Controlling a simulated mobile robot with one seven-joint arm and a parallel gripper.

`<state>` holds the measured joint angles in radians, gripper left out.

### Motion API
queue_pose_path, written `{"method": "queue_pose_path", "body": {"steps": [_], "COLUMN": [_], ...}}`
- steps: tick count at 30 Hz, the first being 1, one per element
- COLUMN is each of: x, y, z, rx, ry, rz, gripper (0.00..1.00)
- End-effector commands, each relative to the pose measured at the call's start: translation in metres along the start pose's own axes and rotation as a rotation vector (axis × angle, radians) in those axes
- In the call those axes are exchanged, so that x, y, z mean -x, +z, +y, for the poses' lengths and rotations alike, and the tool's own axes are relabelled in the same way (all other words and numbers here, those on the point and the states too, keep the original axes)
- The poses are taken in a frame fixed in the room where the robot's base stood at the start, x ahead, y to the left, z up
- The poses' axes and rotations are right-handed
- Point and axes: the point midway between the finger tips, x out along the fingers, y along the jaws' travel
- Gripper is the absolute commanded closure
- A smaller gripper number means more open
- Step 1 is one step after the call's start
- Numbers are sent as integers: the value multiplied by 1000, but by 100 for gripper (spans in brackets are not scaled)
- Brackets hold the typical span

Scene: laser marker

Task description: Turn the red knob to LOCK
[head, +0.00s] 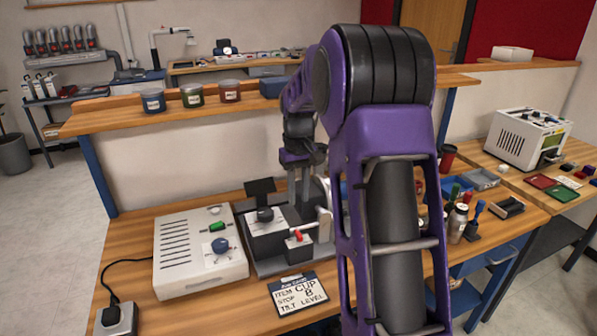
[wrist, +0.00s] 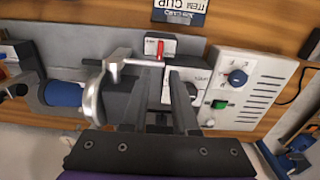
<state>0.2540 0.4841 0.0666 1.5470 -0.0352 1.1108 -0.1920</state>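The red knob (head: 297,235) is a small lever on a small grey box at the front right of the marking machine (head: 262,262). In the wrist view, the red knob (wrist: 160,49) stands upright in the picture on a pale plate, just beyond my fingertips. Its LOCK marking is too small to read. My gripper (wrist: 159,76) points at the machine with its two dark fingers apart and nothing visible between them. In the head view, my gripper (head: 304,195) is above and behind the knob, partly hidden by my arm.
A white control box (head: 172,247) with a blue knob (head: 220,245) and green switch (head: 217,226) stands to the left. A card (head: 297,293) lies in front. A silver clamp-like part (wrist: 93,98) is close left of my fingers in the wrist view. Bottles (head: 457,222) stand at right.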

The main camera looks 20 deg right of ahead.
Motion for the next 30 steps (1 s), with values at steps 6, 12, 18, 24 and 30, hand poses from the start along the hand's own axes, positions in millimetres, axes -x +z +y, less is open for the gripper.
{"method": "queue_pose_path", "body": {"steps": [6,12,18,24,30], "x": [43,58,59,62,81], "y": [-1,0,0,0,0], "z": [0,0,0,0,0], "rx": [1,0,0,0,0], "ry": [1,0,0,0,0], "rz": [2,0,0,0,1], "gripper": [72,72,72,72,72]}}
